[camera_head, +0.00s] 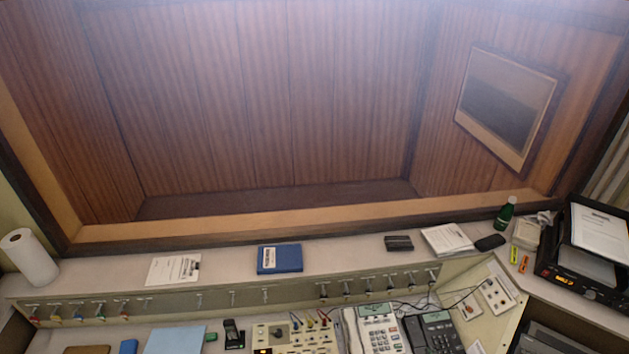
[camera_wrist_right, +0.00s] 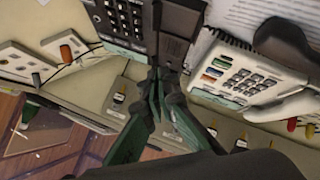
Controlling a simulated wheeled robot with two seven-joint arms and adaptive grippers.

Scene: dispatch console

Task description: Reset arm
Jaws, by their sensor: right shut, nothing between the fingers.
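My right gripper (camera_wrist_right: 160,88) shows in the right wrist view. Its dark green and black fingers are closed together with nothing between them. They point toward the console, over or near a dark desk phone (camera_wrist_right: 125,22); whether they touch anything is unclear. A white phone (camera_wrist_right: 240,80) with a keypad lies to the right of the fingers. In the head view I make out neither gripper. The white phone (camera_head: 376,330) and the dark phone (camera_head: 433,333) stand side by side at the bottom of that view.
A console shelf holds a paper roll (camera_head: 29,257), a blue book (camera_head: 279,258), a green bottle (camera_head: 505,214) and a black paper tray (camera_head: 567,268). A row of switches (camera_head: 370,285) runs along the panel below. Thin cables cross the console near the phones.

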